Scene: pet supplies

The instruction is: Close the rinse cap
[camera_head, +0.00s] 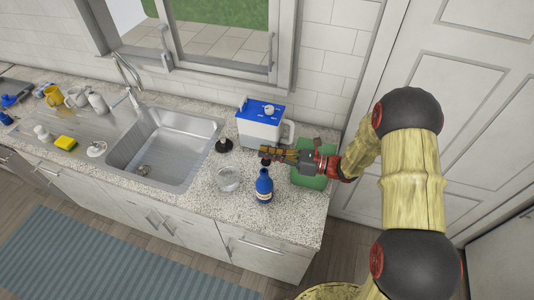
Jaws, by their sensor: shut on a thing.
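A blue bottle (264,187) with a pale label stands upright on the counter, right of a clear glass bowl. My gripper (268,155) reaches in from the right, with its fingers pointing left just above and behind the bottle. It is shut on a small dark piece, which looks like the rinse cap (265,162), at the fingertips. The cap is over or just behind the bottle's neck. From this angle I cannot tell whether it touches the bottle's mouth. The fingers partly hide it.
A blue-and-white jug (261,120) stands close behind my gripper. A green container (309,178) is under my wrist. A clear bowl (228,179) and a dark plunger-like item (223,146) are left. The sink (168,148) lies further left. The front counter is clear.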

